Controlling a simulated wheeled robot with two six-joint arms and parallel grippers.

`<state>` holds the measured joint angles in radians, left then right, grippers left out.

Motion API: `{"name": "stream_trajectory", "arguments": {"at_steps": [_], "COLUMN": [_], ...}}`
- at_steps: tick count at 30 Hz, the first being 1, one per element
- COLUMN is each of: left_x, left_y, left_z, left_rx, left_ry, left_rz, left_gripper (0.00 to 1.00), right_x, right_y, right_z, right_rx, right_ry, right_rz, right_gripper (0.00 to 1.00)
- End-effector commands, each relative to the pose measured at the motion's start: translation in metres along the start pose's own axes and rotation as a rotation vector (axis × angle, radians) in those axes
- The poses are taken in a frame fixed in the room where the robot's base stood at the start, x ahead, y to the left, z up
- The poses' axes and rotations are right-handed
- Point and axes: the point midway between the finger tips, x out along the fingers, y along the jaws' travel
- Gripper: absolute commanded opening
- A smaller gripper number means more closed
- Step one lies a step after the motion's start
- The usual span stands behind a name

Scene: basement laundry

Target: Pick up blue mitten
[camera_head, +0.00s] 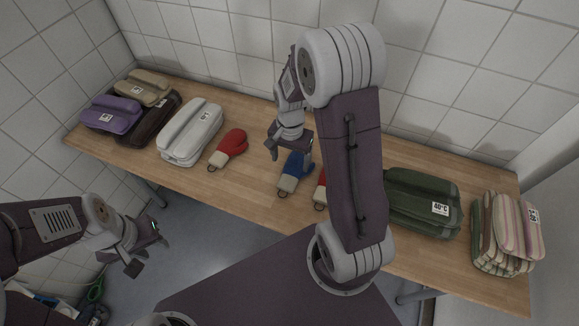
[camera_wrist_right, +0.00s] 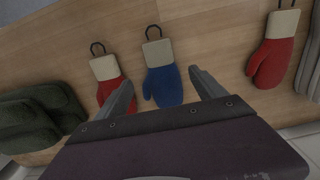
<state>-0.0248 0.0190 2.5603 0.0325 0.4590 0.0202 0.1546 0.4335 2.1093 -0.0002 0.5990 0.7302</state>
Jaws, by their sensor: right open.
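The blue mitten (camera_head: 297,166) lies on the wooden table with its cream cuff towards the front edge. My right gripper (camera_head: 290,157) is open above its thumb-and-finger end. In the right wrist view the blue mitten (camera_wrist_right: 163,86) lies between the two spread fingers of my right gripper (camera_wrist_right: 160,79), and nothing is gripped. The fingers appear above the table; whether they touch the mitten cannot be told. My left gripper (camera_head: 147,248) is open and empty, off the front of the table at the left.
A red mitten (camera_head: 232,143) lies left of the blue one. Another red mitten (camera_head: 320,190) lies close on its right, partly hidden by my right arm. Folded white (camera_head: 190,132), purple (camera_head: 111,114), green (camera_head: 420,203) and striped (camera_head: 508,232) bundles stand along the table (camera_head: 240,195).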

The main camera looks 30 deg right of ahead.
Motion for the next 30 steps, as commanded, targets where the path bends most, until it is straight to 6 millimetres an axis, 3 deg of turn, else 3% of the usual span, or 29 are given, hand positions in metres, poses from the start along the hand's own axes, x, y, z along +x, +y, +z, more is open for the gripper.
{"name": "stream_trajectory", "arguments": {"at_steps": [5,12,17,25,30], "left_x": [0.004,0.01,0.011,0.019,0.019], "left_y": [0.0,0.0,0.0,0.0,0.0], "left_z": [0.0,0.001,0.001,0.002,0.002], "left_rx": [0.0,0.0,0.0,0.0,0.0], "left_ry": [0.0,0.0,0.001,0.0,0.001], "left_rz": [0.0,0.0,0.0,0.0,0.0], "left_gripper": [0.36,0.36,0.36,0.36,0.36], "right_x": [0.005,0.039,0.044,0.089,0.094], "right_y": [0.001,0.001,0.001,-0.001,-0.002], "right_z": [-0.001,0.0,0.0,0.002,0.002], "right_rx": [0.004,0.003,0.003,0.002,0.003], "right_ry": [-0.001,-0.003,-0.001,-0.002,0.0], "right_rz": [0.001,0.002,0.001,0.002,0.001], "right_gripper": [0.8,0.8,0.8,0.8,0.8]}}
